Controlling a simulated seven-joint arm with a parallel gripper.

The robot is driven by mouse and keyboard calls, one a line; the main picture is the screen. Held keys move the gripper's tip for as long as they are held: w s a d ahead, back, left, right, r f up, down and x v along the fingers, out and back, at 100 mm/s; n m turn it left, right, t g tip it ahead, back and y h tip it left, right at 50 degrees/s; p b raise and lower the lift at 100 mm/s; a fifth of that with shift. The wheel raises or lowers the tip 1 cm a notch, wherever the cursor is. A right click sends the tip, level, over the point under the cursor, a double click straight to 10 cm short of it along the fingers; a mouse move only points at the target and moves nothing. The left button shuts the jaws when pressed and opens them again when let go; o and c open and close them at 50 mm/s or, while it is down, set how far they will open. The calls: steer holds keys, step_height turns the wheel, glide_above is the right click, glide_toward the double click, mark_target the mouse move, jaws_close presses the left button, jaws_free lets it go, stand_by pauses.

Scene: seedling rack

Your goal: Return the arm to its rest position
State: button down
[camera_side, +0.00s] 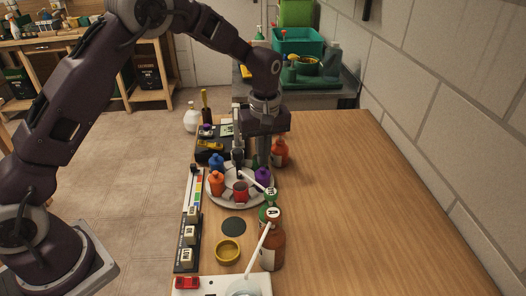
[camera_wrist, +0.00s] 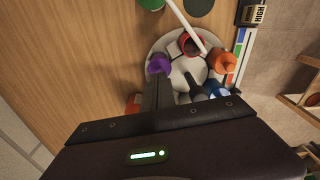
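My gripper (camera_side: 251,165) points down above the back part of a round grey tray (camera_side: 218,203) on the wooden bench. Its two fingers are apart with nothing visible between them. In the wrist view my gripper (camera_wrist: 178,88) also shows separated dark fingers over the tray (camera_wrist: 176,78). A blue bottle (camera_side: 216,163), an orange bottle (camera_side: 216,184), a purple-topped bottle (camera_side: 262,176) and a red cup (camera_side: 240,192) stand on the tray close around the fingers. The fingertips are partly hidden, so I cannot tell their exact height.
A yellow dish (camera_side: 228,250), a dark disc (camera_side: 234,226) and a labelled strip (camera_side: 190,235) lie nearby. The bench's right side (camera_side: 370,200) is clear, bounded by a wall.

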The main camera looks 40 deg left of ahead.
steer(key=shift+f, duration=0.85)
step_height(320, 180, up, 7)
stand_by(0.8)
steer(key=s+a+r+m+t+h, duration=0.15)
steer(key=s+r+m, duration=0.25)
steer(key=s+r, duration=0.95)
steer(key=s+a+m+t, duration=0.1)
steer(key=s+m+t, duration=0.3)
steer(key=s, duration=1.4)
steer(key=m+y, duration=0.1)
steer(key=m, duration=0.2)
steer(key=shift+s+f, duration=0.15)
steer(key=shift+f, duration=0.1)
